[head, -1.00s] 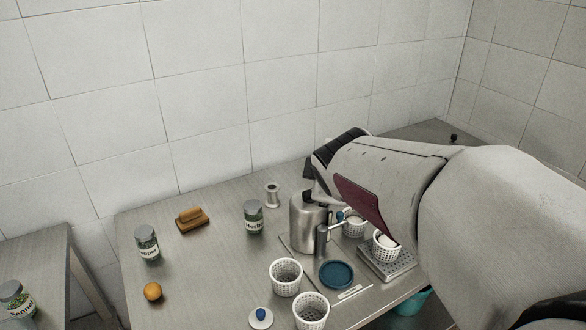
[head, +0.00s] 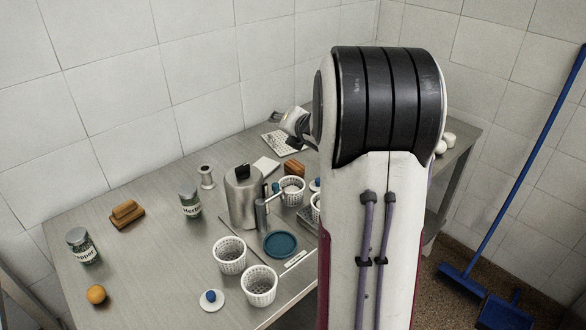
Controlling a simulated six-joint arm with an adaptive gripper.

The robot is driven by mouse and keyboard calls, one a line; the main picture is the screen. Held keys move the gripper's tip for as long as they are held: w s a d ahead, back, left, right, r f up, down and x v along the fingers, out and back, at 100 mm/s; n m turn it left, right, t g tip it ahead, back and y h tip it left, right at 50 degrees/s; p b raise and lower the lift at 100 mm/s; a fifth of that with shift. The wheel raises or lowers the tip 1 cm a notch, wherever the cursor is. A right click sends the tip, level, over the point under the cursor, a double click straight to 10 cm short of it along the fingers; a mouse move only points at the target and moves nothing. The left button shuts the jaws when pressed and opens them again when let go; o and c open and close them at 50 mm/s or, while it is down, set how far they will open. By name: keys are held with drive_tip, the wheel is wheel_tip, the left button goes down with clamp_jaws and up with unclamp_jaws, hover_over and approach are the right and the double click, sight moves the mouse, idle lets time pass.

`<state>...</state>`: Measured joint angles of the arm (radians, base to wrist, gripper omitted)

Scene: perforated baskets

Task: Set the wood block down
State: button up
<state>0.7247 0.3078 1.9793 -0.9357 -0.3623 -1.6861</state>
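A brown wood block (head: 293,168) shows at the middle of the table, behind a white perforated basket (head: 291,190) that hides its lower part. Whether it rests on the table or is held I cannot tell. A second brown wooden piece (head: 127,214), stepped in shape, lies at the table's left. My arm fills the picture's right middle. A pale end part with dark pieces, which looks like my gripper (head: 296,138), shows at the arm's left edge, above and behind the block. Its fingers are too small and too covered to read.
A metal canister (head: 243,197), a blue-green dish (head: 280,244) and two white baskets (head: 229,255) (head: 259,285) stand in front. Two labelled jars (head: 190,201) (head: 83,246), a spool (head: 206,176) and an orange (head: 96,294) are at left.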

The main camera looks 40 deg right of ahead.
drive_tip(key=d+f+n+t+y, duration=0.1)
drive_tip(key=d+f+n+y, duration=0.1)
drive_tip(key=d+f+n, duration=0.6)
drive_tip(key=n+y, duration=0.3)
drive_tip(key=n, duration=0.1)
approach(296, 165)
drive_tip(key=shift+s+r+t, duration=0.15)
drive_tip(key=shift+s+t, duration=0.25)
drive_tip(key=shift+s, duration=0.05)
drive_tip(key=shift+s+f+n, duration=0.25)
drive_tip(key=shift+f+n, duration=0.05)
drive_tip(key=shift+f, duration=0.05)
drive_tip(key=shift+w, duration=0.1)
drive_tip(key=shift+x, duration=2.95)
drive_tip(key=shift+w, duration=0.1)
drive_tip(key=shift+x, duration=2.85)
